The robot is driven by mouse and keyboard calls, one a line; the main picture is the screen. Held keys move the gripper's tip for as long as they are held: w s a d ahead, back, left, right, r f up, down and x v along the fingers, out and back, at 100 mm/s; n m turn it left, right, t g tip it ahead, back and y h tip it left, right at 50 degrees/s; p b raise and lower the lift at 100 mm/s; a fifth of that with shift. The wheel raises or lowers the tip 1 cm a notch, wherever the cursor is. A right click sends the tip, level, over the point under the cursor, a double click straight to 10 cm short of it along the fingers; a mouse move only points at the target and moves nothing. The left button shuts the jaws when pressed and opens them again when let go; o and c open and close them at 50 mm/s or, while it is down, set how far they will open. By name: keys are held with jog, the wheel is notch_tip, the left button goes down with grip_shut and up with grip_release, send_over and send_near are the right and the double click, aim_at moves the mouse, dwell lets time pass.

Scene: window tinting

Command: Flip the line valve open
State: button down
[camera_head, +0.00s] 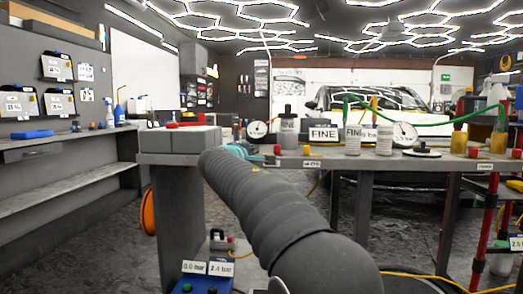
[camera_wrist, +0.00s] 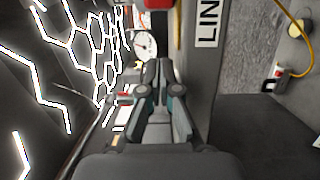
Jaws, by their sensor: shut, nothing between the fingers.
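A label whose visible letters read "LIN" (camera_wrist: 207,22) is on the bench front in the wrist view; a small label (camera_head: 311,164) sits on the bench edge in the head view. A yellow piece (camera_wrist: 177,25) is beside the label in the wrist view, and a small yellow block (camera_head: 309,150) stands above it in the head view. I cannot make out a valve lever or its position. My gripper (camera_wrist: 160,68) is shut and empty, pointing along the bench towards a round gauge (camera_wrist: 145,45). In the head view my arm hides most of it.
The grey bench (camera_head: 400,164) carries bottles, a dark-based gauge (camera_head: 404,135) and a small red block (camera_head: 473,152). A grey block (camera_head: 180,139) is at its left end. A yellow cable (camera_wrist: 292,40) lies over the floor. A car (camera_head: 370,98) stands behind.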

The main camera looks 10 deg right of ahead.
jog(key=v, duration=0.9)
jog(key=shift+b, duration=0.4)
jog(key=shift+d+r, duration=0.1)
jog(key=shift+r, duration=0.05)
